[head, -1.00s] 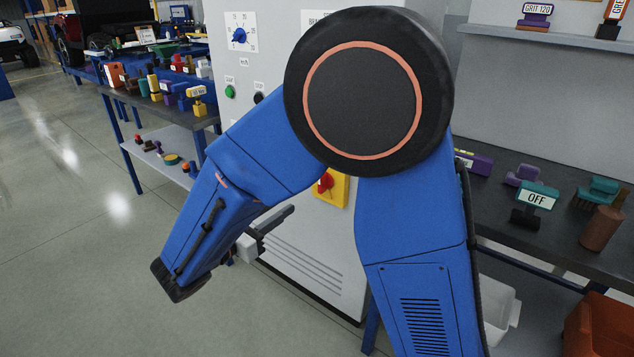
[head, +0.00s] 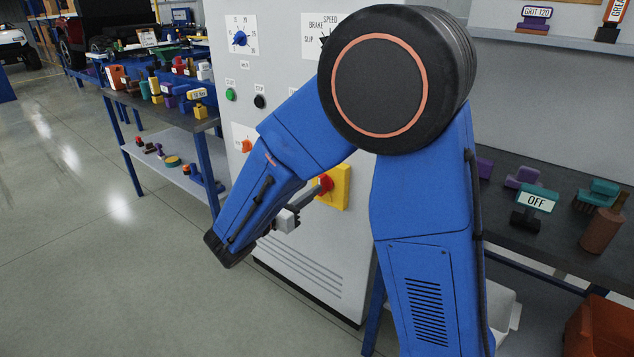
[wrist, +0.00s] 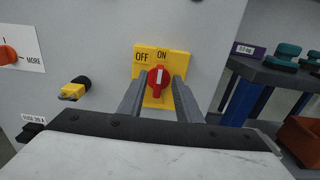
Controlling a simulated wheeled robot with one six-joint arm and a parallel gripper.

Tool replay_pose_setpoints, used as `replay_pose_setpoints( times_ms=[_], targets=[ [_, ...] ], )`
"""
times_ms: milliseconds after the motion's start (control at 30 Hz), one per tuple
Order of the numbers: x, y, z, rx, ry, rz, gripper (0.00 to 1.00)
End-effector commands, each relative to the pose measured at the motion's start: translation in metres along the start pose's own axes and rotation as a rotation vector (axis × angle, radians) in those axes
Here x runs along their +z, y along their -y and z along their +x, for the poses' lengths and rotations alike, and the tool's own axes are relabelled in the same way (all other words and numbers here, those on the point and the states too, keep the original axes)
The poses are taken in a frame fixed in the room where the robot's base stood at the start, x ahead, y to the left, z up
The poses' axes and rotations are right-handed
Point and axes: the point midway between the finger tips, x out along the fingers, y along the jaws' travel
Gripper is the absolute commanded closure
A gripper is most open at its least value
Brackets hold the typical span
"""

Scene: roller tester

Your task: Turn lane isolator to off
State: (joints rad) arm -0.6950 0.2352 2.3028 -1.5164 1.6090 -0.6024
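The lane isolator is a red rotary knob (head: 326,183) on a yellow plate (head: 343,188) on the grey cabinet front. In the wrist view the plate reads OFF at upper left and ON at the top, and the white mark on the red knob (wrist: 158,84) points up toward ON. My gripper (head: 318,190) is at the knob. In the wrist view the two fingers of my gripper (wrist: 159,78) are apart, one on each side of the knob, with slim gaps seeming to show. I cannot tell how deep the fingertips reach.
The grey cabinet (head: 285,262) also carries a blue dial (head: 239,38), a green button (head: 230,94), a black button (head: 260,101) and an orange knob (head: 246,146). A yellow plug (wrist: 73,91) sits left of the isolator.

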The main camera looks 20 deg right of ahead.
Motion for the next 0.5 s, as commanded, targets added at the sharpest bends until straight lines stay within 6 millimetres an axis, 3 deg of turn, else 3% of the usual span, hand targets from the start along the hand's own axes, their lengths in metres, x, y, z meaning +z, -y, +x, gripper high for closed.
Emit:
replay_pose_setpoints(
  times_ms=[200, 500],
  targets=[
    [0.0, 0.001, 0.03, -0.003, 0.0, 0.0, 0.69],
    [0.0, 0.0, 0.05, -0.001, 0.0, 0.0, 0.69]
  ],
)
